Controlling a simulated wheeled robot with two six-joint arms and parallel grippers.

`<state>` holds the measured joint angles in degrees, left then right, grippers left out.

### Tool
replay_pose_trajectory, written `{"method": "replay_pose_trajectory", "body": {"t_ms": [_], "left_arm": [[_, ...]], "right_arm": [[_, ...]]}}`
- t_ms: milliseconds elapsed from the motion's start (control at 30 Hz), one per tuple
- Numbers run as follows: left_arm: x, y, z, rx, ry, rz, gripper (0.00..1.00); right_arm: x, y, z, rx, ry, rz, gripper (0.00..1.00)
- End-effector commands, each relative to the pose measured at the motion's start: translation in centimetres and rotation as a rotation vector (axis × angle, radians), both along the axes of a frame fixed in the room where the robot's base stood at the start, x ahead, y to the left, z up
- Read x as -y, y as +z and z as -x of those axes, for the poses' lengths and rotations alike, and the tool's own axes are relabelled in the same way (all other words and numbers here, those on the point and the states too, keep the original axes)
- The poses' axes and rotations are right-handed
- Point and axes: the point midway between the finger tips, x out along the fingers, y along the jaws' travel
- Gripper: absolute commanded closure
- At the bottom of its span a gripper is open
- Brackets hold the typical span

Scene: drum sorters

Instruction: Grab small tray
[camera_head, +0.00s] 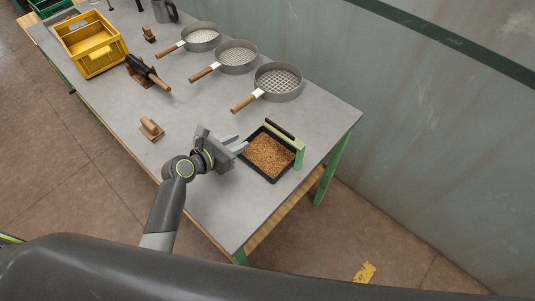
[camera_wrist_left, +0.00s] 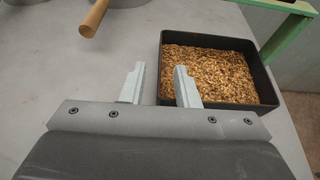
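The small tray (camera_head: 286,168) is black, square and filled with golden-brown grains, near the right end of the grey table. A green bracket with a dark bar stands at its far right side. The tray also shows in the left wrist view (camera_wrist_left: 262,78). My right gripper is not in view.
Several wooden-handled sieves (camera_head: 278,83) lie along the back of the table (camera_head: 205,110). A yellow crate (camera_head: 90,43) stands at the far left. A small wooden block (camera_head: 151,129) lies left of my arm. A wall rises behind the table.

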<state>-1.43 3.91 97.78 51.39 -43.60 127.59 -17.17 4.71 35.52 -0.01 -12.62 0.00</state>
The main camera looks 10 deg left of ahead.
Motion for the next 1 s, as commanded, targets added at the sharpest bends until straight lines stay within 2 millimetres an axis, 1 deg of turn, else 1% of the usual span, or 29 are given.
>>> {"method": "replay_pose_trajectory", "body": {"t_ms": [100, 233, 533, 733, 767, 1000], "left_arm": [[0.9, -0.8, -1.3, 0.001, -0.001, 0.002, 0.72], [1.5, -1.3, -2.2, 0.0, 0.0, 0.0, 0.72], [1.7, -1.4, -2.5, 0.001, 0.0, -0.001, 0.72], [1.7, -1.4, -2.5, 0.001, 0.0, -0.001, 0.98], [1.7, -1.4, -2.5, 0.001, 0.0, -0.001, 1.0], [1.7, -1.4, -2.5, 0.001, 0.0, 0.001, 1.0]], "right_arm": [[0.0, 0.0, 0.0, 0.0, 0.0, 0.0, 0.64], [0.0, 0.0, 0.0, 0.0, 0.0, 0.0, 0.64], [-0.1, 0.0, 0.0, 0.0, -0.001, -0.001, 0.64], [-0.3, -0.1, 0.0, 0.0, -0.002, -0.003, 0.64], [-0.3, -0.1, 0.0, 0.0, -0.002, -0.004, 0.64], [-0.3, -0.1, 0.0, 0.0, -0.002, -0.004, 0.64]]}}
